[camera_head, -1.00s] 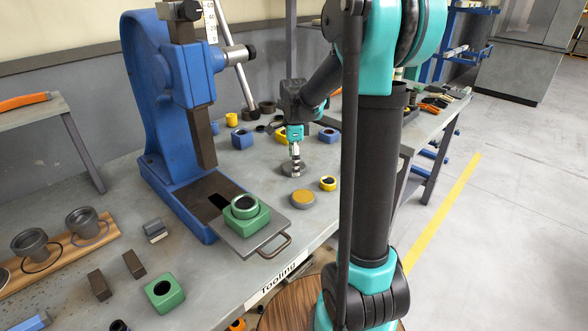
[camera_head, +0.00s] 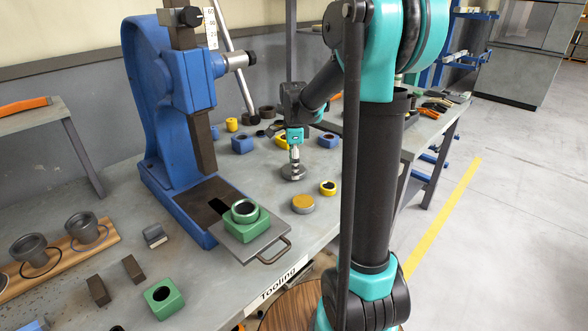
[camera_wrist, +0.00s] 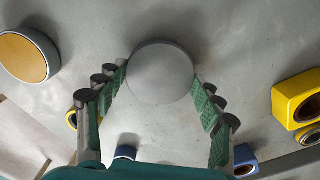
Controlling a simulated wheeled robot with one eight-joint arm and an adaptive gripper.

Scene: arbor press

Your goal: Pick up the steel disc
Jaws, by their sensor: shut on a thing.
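The steel disc (camera_head: 293,174) is grey and round, on the bench to the right of the blue press. In the wrist view the disc (camera_wrist: 160,73) fills the space between my fingertips. My gripper (camera_head: 295,162) points down over it from above. In the wrist view, its green-padded fingers (camera_wrist: 162,85) touch the disc at both sides and are shut on it. Whether the disc's underside is clear of the bench cannot be told.
A yellow-topped disc (camera_head: 303,203) and a yellow ring (camera_head: 328,187) lie close by. The blue press (camera_head: 178,90) stands to the left, with a green block (camera_head: 246,229) on its plate (camera_head: 232,246). Blue blocks (camera_head: 242,143) and several rings stand behind.

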